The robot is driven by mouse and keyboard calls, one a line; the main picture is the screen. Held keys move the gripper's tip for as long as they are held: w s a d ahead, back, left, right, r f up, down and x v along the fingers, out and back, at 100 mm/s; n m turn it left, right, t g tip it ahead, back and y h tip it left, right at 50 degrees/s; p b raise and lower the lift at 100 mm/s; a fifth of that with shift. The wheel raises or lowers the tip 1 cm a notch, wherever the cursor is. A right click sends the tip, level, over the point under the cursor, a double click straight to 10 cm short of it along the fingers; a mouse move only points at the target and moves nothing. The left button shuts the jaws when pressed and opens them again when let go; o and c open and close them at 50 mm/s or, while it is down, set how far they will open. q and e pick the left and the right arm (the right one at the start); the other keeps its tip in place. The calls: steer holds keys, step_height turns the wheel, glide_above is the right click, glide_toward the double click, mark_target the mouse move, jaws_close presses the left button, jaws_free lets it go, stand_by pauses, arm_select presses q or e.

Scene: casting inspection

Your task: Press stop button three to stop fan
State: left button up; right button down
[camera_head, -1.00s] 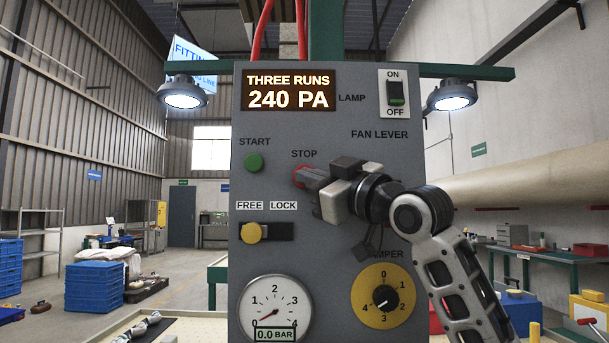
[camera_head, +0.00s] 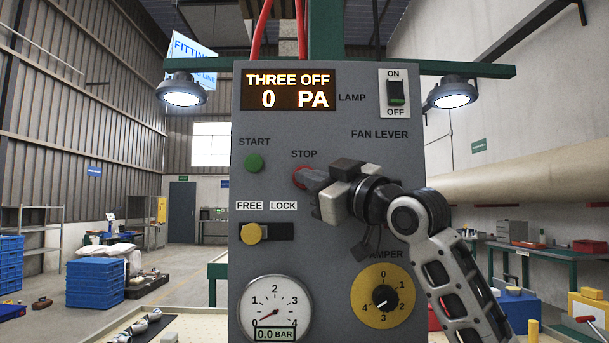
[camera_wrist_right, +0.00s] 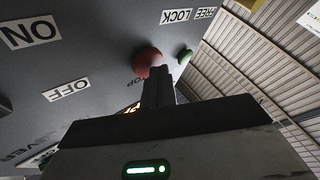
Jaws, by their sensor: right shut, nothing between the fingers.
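A grey control panel (camera_head: 330,140) stands upright in front of me. Its display (camera_head: 289,90) reads "THREE OFF 0 PA". The red stop button (camera_head: 301,177) sits under the label STOP, partly hidden by my right gripper. My right gripper (camera_head: 306,178) is shut and empty, its fingertips at the button and seeming to touch it. In the right wrist view the red button (camera_wrist_right: 148,60) shows just beyond the shut fingertips (camera_wrist_right: 155,72). The green start button (camera_head: 254,163) is left of the stop button. My left gripper is not in view.
A yellow knob (camera_head: 251,233) sits at the FREE end of its slot. A lamp switch (camera_head: 396,93), a pressure gauge (camera_head: 274,308) reading 0.0 bar and a yellow dial (camera_head: 383,296) surround the buttons. My right forearm covers the panel's lower right.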

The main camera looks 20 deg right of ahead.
stand_by(0.4)
steer(key=shift+s+a+f+b, duration=0.1)
steer(key=shift+s+a+b, duration=0.15)
steer(key=shift+s, duration=0.55)
steer(key=shift+s, duration=0.1)
steer(key=s, duration=0.2)
steer(key=s+a+b, duration=0.1)
steer(key=s, duration=0.1)
steer(key=shift+s+a, duration=0.15)
steer(key=shift+s, duration=0.15)
stand_by(0.4)
